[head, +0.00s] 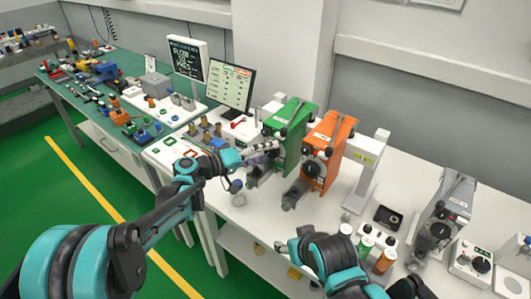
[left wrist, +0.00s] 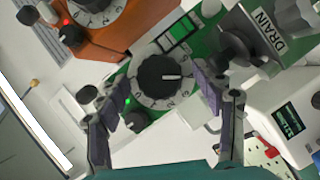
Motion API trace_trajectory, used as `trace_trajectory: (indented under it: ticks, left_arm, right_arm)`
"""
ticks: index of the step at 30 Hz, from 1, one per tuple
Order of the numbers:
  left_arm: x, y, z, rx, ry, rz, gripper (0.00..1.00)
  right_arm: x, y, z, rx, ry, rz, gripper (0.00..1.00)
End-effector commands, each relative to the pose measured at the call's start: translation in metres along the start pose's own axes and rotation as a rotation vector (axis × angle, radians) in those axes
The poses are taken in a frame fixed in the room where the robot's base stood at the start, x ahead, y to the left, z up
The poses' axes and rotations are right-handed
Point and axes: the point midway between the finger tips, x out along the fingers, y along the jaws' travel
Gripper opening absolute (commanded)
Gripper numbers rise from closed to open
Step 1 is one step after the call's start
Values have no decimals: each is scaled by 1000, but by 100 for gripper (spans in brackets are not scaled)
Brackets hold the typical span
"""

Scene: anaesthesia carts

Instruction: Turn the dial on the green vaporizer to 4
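The green vaporizer (head: 290,143) stands on the white bench. My left gripper (head: 273,150) is in front of it, at dial height. In the left wrist view, the green vaporizer's black dial (left wrist: 162,80) has a numbered ring and a white mark pointing right in the picture. I cannot clearly read which number lines up with it. My left gripper (left wrist: 157,96) is open, its fingers on either side of the dial. No grip on the dial shows; I cannot tell whether the right-hand finger touches its rim.
An orange vaporizer (head: 327,147) stands just right of the green one. A DRAIN-labelled part (left wrist: 265,35) lies close to the right-hand finger in the wrist view. A monitor (head: 231,87) is behind to the left. A grey vaporizer (head: 440,215) stands further right.

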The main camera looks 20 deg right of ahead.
Motion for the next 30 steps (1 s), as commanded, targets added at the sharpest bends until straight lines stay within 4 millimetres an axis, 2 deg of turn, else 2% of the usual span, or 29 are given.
trace_trajectory:
  ticks: [6, 10, 21, 25, 30]
  left_arm:
    - [-1, 0, 0, 0, 1, 0, 67]
    - [-12, 0, -1, -1, 4, -1, 67]
    - [-88, 0, -1, -1, 4, -1, 67]
    - [-108, 0, -1, -1, 2, -1, 67]
    - [-119, 0, 0, 0, 1, 0, 67]
  right_arm:
    - [0, 0, 0, 0, 0, 0, 58]
    - [0, 0, 0, 0, 0, 0, 58]
    - [0, 0, 0, 0, 0, 0, 58]
    - [0, 0, 0, 0, 0, 0, 58]
    - [0, 0, 0, 0, 0, 0, 58]
